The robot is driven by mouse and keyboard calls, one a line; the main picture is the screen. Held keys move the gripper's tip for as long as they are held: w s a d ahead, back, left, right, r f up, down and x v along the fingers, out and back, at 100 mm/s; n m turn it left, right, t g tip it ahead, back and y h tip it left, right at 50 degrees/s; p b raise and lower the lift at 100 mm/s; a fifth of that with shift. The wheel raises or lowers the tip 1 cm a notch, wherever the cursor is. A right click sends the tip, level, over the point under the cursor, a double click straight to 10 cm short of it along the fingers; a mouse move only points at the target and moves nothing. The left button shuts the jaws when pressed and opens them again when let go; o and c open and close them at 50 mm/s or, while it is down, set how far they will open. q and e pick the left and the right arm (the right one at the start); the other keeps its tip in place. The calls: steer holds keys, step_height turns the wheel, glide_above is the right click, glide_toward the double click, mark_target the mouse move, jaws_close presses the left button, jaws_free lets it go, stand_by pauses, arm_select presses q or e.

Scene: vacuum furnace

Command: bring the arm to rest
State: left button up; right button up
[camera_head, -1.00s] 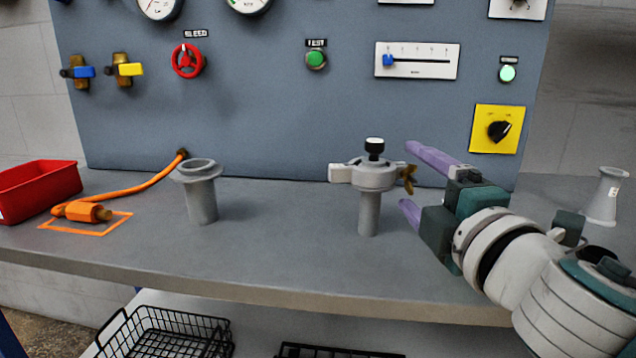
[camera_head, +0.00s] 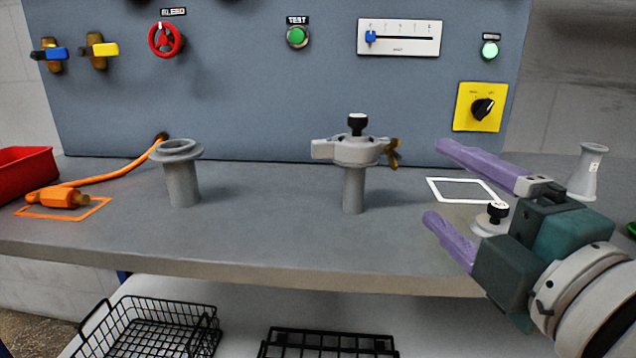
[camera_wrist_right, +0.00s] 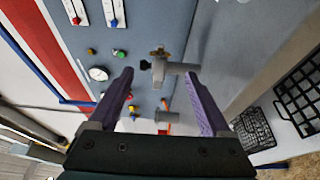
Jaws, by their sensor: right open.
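My right gripper (camera_head: 437,181) is at the right of the head view, its two purple fingers spread wide and empty. It is held above the bench, right of the clamped flange post (camera_head: 353,185), and apart from it. In the right wrist view my right gripper (camera_wrist_right: 163,92) shows both fingers apart, with the clamped post (camera_wrist_right: 170,68) beyond them. My left gripper is in neither view.
The grey bench (camera_head: 280,240) holds an open flanged pipe (camera_head: 181,180), an orange plug (camera_head: 55,198) and a red bin (camera_head: 22,172). A black-knobbed part (camera_head: 492,222) stands behind the gripper near a white outline (camera_head: 432,190). Wire baskets (camera_head: 160,330) sit below.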

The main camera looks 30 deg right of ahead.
steer(key=s+d+r+m+g+h+p, duration=0.2)
steer(key=s+d+r+m+g+p, duration=0.15)
steer(key=r+m+g+p, duration=0.7)
steer(key=s+a+r+m+g+y+p, duration=0.35)
steer(key=s+a+y+p, duration=0.25)
steer(key=s+a+p, duration=0.9)
steer(key=w+d+r+p, duration=0.1)
steer(key=d+r+p, duration=0.1)
steer(key=r+p, duration=1.4)
steer(key=w+d+r+p, duration=0.2)
steer(key=r+p, duration=1.5)
steer(key=p, duration=0.3)
steer(key=shift+d+n, duration=0.15)
steer(key=shift+n, duration=0.15)
